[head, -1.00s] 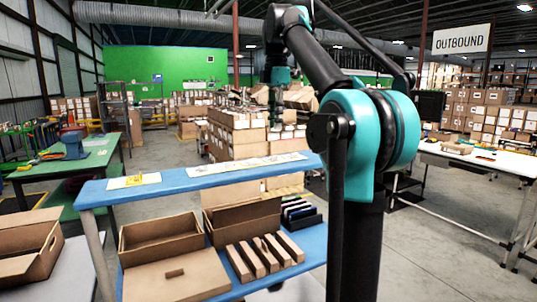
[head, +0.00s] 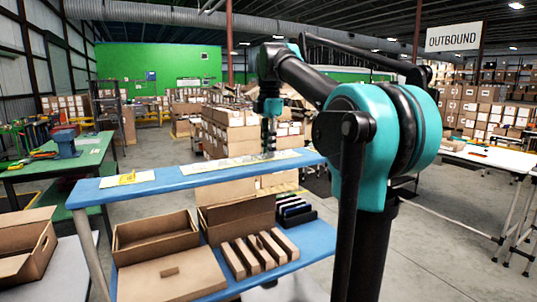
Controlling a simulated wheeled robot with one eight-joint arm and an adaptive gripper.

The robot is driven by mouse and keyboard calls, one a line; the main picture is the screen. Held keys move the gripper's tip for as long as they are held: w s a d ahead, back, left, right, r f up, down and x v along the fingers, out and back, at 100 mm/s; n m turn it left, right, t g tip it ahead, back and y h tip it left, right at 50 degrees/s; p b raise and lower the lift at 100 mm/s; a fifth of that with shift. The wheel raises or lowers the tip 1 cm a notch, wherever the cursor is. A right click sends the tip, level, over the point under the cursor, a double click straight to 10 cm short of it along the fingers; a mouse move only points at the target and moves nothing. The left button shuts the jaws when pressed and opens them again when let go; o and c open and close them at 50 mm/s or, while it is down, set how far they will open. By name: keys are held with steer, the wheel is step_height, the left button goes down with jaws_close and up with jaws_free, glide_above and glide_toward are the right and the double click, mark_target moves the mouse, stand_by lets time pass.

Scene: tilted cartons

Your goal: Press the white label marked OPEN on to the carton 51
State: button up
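My gripper (head: 268,150) hangs pointing down at the far edge of a blue upper shelf (head: 170,182), in front of the stacked cartons. It is small and dark, and I cannot tell whether its fingers are open or shut or hold anything. Pale label sheets (head: 212,165) lie on that shelf, close to the left of my gripper. No word OPEN can be read on them. Many brown cartons (head: 228,138) with white patches are stacked behind the shelf. I cannot read a number 51 on any of them.
A lower blue shelf holds open boxes (head: 155,237), brown slats (head: 260,252) and a dark rack (head: 295,210). A yellow item (head: 128,178) lies on the upper shelf's left. Green benches stand left, a white table (head: 485,157) right. Floor is clear at lower right.

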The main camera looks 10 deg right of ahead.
steer(key=shift+f, duration=0.15)
steer(key=shift+c, duration=0.6)
jaws_close()
step_height(320, 180, up, 7)
stand_by(1.6)
steer(key=shift+s, duration=0.1)
